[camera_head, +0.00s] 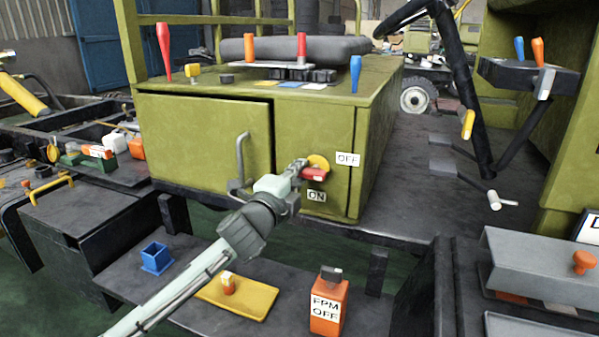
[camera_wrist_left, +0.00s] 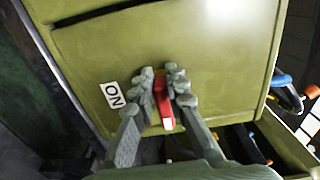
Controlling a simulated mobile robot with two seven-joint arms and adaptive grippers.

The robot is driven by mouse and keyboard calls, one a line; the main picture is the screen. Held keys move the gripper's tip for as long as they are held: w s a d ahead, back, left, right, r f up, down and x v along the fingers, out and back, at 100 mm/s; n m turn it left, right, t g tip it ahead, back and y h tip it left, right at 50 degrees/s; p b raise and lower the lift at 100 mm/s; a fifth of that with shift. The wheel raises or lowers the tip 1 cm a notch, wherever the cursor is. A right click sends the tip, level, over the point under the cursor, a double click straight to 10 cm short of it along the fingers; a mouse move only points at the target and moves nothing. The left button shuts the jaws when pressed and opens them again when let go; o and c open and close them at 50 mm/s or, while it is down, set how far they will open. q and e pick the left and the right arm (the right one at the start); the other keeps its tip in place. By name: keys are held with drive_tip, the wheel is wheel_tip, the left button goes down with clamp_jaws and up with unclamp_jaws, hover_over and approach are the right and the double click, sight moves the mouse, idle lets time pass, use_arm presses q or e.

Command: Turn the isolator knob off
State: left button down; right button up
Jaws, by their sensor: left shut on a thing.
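The isolator knob is a red handle (camera_head: 314,175) on a round yellow plate (camera_head: 319,162), on the front of the olive green cabinet (camera_head: 205,135). A white OFF label (camera_head: 348,159) is up and right of it, and an ON label (camera_head: 317,196) is below it. My left gripper (camera_head: 300,170) is at the knob, shut on the red handle. In the left wrist view the red handle (camera_wrist_left: 163,105) sits between the two fingers of my gripper (camera_wrist_left: 163,85), with the ON label (camera_wrist_left: 112,95) to the left. My right gripper is not in view.
A grey cabinet handle (camera_head: 241,160) stands out left of my gripper. Below are a blue square holder (camera_head: 156,258), a yellow plate (camera_head: 240,297) and an orange FPM OFF block (camera_head: 328,307). Coloured levers stand on the cabinet top. A steering column (camera_head: 462,85) rises at right.

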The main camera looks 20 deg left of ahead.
use_arm(q)
drive_tip(key=shift+f, duration=0.1)
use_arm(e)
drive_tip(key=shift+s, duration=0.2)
use_arm(q)
drive_tip(key=c, duration=1.5)
unclamp_jaws()
drive_tip(key=shift+c, duration=0.2)
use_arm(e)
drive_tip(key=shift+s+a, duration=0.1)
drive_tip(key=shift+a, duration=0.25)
use_arm(q)
drive_tip(key=shift+s, duration=0.45)
drive_tip(key=s, duration=1.1)
drive_tip(key=shift+a, duration=0.25)
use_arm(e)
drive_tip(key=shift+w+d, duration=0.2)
